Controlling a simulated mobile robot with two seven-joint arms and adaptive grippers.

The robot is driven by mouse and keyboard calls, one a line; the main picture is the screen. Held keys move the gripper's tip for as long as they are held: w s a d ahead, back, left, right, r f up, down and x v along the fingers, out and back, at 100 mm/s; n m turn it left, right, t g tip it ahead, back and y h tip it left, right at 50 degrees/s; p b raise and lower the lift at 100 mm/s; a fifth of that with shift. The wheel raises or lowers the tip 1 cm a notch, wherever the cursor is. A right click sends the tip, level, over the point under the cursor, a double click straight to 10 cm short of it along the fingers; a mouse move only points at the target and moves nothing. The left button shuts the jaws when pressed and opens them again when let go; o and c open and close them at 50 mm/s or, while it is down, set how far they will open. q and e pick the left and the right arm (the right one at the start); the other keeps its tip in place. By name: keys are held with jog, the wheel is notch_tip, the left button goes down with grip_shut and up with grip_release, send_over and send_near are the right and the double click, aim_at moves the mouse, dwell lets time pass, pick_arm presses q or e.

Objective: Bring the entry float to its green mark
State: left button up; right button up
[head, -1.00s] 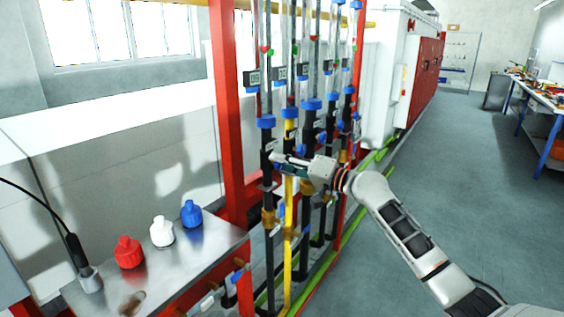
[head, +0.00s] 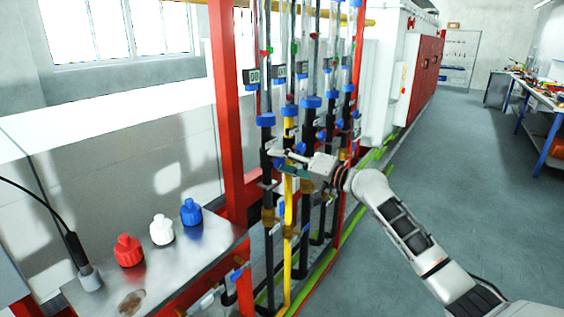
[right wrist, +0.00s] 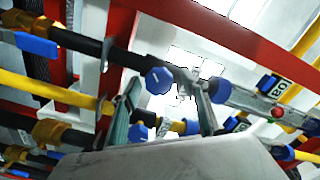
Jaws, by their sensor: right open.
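Several upright clear flow tubes with blue collars stand in a red frame in the head view. The nearest tube (head: 266,92) has a dark label (head: 251,77) beside it and a small coloured mark high up; I cannot tell its float from its mark there. My right gripper (head: 277,160) is at the pipes below the collars. In the right wrist view its two fingers (right wrist: 165,112) are apart, with a blue knob (right wrist: 158,80) in line with the gap; I cannot tell whether they touch it. A red float (right wrist: 277,112) shows in a tube there. My left gripper is out of view.
A red bottle (head: 128,250), a white bottle (head: 162,229) and a blue bottle (head: 191,212) stand on a metal bench (head: 200,258) at left. The red post (head: 226,110) is close to the tubes. The grey floor (head: 470,200) at right is clear.

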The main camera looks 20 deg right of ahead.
jog(key=v, duration=1.2)
jog(key=s+a+f+n+h, duration=0.1)
jog(key=s+a+f, duration=0.15)
jog(key=f, duration=0.65)
jog(key=s+a+f+n+g+h, duration=0.15)
jog(key=s+f, duration=0.25)
jog(key=f, duration=0.6)
jog(key=s+a+f+h, duration=0.1)
jog(key=s+f+h, duration=0.15)
jog(key=f, duration=0.65)
jog(key=s+a+f+n+g+h, duration=0.1)
jog(key=s+a+f+n+h, duration=0.1)
jog(key=s+f, duration=0.7)
jog(key=s+a+f+n+g+h, duration=0.1)
jog(key=s+a+f+n+h, duration=0.1)
jog(key=s+f, duration=0.7)
jog(key=s+n, duration=0.1)
jog(key=s, duration=0.6)
jog(key=shift+s+f, duration=0.2)
jog(key=shift+f, duration=0.15)
